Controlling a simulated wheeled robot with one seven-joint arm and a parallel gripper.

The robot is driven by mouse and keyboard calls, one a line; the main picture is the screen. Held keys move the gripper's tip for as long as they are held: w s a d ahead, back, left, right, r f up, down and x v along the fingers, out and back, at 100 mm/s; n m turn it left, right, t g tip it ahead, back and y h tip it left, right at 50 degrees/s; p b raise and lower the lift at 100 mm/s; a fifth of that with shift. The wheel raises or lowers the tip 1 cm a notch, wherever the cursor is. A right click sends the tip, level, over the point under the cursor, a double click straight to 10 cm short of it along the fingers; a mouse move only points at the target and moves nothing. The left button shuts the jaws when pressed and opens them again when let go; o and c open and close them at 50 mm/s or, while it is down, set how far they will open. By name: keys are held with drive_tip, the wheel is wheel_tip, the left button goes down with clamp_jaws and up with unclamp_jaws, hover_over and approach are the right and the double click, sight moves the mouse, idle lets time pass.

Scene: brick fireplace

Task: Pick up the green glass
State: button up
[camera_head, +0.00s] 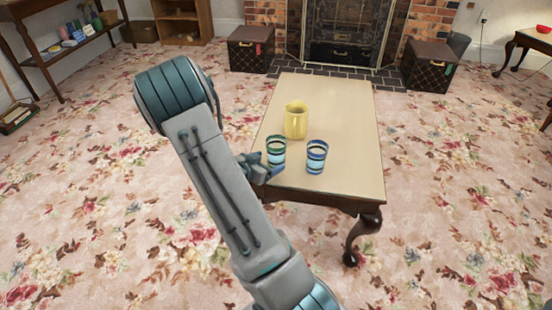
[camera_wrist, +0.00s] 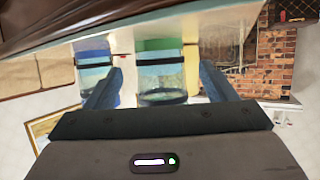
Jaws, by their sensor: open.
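The green glass (camera_head: 276,150), banded in green, stands upright on the wooden table (camera_head: 340,100) near its front left edge. My gripper (camera_head: 263,168) is open at that edge, just left of and in front of the green glass, and partly hidden by my arm. In the wrist view, which is turned over, the green glass (camera_wrist: 161,68) appears between the two open fingers of my gripper (camera_wrist: 162,72). I cannot tell whether the fingers touch it. The blue glass (camera_head: 316,157) stands to its right and shows left of the fingers in the wrist view (camera_wrist: 94,62).
A yellow pitcher (camera_head: 296,121) stands just behind the two glasses. The far part of the table is clear. Patterned boxes (camera_head: 251,48) and (camera_head: 430,66) flank the fireplace (camera_head: 345,35). The carpet around the table is open.

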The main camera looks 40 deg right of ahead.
sight(271, 161)
drive_tip(key=b+x, duration=0.2)
drive_tip(key=x, duration=0.2)
drive_tip(key=shift+d+f, duration=0.1)
drive_tip(key=shift+f, duration=0.1)
drive_tip(key=shift+w+d+f+b, duration=0.15)
drive_tip(key=shift+d+b, duration=0.15)
drive_tip(key=shift+d, duration=0.2)
drive_tip(key=c, duration=1.2)
